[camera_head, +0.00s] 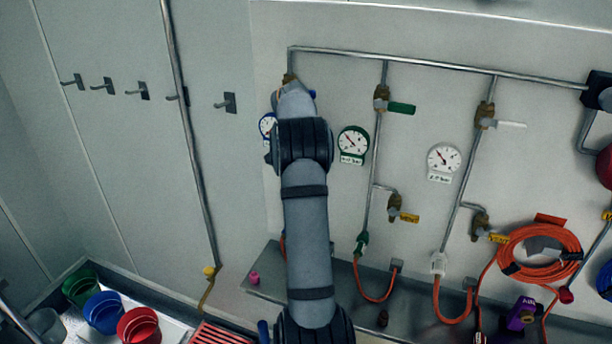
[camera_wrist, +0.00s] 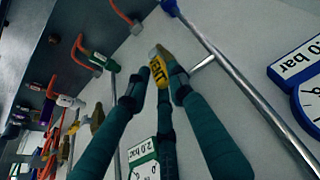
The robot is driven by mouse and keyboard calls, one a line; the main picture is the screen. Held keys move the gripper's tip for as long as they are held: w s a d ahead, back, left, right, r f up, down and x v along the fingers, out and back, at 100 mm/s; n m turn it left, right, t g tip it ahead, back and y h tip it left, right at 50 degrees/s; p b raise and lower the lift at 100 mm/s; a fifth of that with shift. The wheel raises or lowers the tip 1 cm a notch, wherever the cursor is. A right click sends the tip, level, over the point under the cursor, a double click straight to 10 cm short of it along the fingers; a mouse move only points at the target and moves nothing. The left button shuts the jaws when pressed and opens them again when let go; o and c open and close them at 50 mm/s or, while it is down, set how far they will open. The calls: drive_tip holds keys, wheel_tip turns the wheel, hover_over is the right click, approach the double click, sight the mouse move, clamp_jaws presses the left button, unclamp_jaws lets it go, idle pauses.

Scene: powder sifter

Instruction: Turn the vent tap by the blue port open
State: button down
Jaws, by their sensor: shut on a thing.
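The yellow vent tap handle (camera_wrist: 158,72), with VENT lettering, is in the middle of the wrist view, beside the steel pipe (camera_wrist: 235,80). My gripper (camera_wrist: 157,82) has its dark teal fingers closed around this handle, which stays partly visible between the fingertips. The blue port (camera_wrist: 170,7) is at the top of the wrist view, at the pipe's end. A blue-rimmed gauge (camera_wrist: 308,90) shows at the right edge. In the head view, my arm covers the tap, the port and my gripper; part of the blue gauge (camera_head: 267,124) shows left of the arm.
To the right, the green line has a vent tap (camera_head: 405,216) and green lever (camera_head: 401,108); the white line has another vent tap (camera_head: 493,238). Orange hoses (camera_head: 375,294) hang below. A grey shelf (camera_head: 262,289) juts out under the panel. Coloured cups (camera_head: 104,313) stand lower left.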

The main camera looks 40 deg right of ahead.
drive_tip(key=shift+a+f, duration=0.2)
drive_tip(key=shift+a, duration=0.1)
drive_tip(key=c, duration=1.7)
unclamp_jaws()
drive_tip(key=shift+o, duration=0.3)
drive_tip(key=shift+w, duration=0.15)
drive_tip(key=shift+r, duration=0.1)
drive_tip(key=v, duration=1.1)
drive_tip(key=shift+a+r, duration=0.2)
drive_tip(key=shift+r, duration=0.2)
